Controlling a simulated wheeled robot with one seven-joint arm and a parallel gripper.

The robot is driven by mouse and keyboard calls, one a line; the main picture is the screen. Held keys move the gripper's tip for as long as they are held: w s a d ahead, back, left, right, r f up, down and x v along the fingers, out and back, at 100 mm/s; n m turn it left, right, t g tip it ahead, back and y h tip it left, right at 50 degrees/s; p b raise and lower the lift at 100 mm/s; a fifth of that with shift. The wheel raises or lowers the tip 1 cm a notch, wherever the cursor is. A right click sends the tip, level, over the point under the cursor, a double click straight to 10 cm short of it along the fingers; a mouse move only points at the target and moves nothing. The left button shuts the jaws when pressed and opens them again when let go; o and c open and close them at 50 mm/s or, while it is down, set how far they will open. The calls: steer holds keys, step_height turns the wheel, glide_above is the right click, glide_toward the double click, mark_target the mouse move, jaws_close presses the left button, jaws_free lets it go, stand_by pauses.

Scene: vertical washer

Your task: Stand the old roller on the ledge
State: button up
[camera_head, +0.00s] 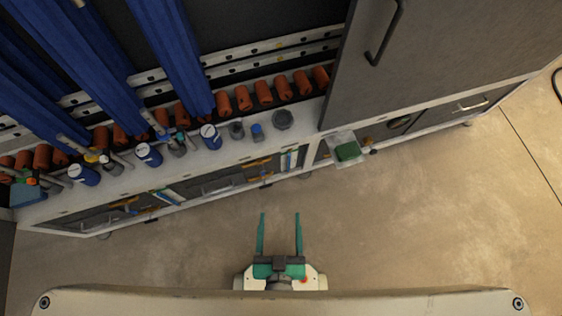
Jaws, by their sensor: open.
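Several orange-brown rollers (263,92) stand in a row along the back of the washer's pale ledge (228,153). I cannot tell which one is the old roller. My gripper (280,214) is at the bottom centre, above the bare floor and apart from the machine. Its two green fingers are spread apart, with nothing between them. The left part of the roller row is partly hidden by blue hanging strips.
A grey door (430,50) stands at the right, near a small tray with a green block (348,152). The floor in front is clear.

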step_height(320, 180, up, 6)
steer(key=s+t, duration=0.1)
steer(key=shift+s+d+r, duration=0.2)
steer(key=shift+d, duration=0.05)
steer(key=shift+s, duration=0.1)
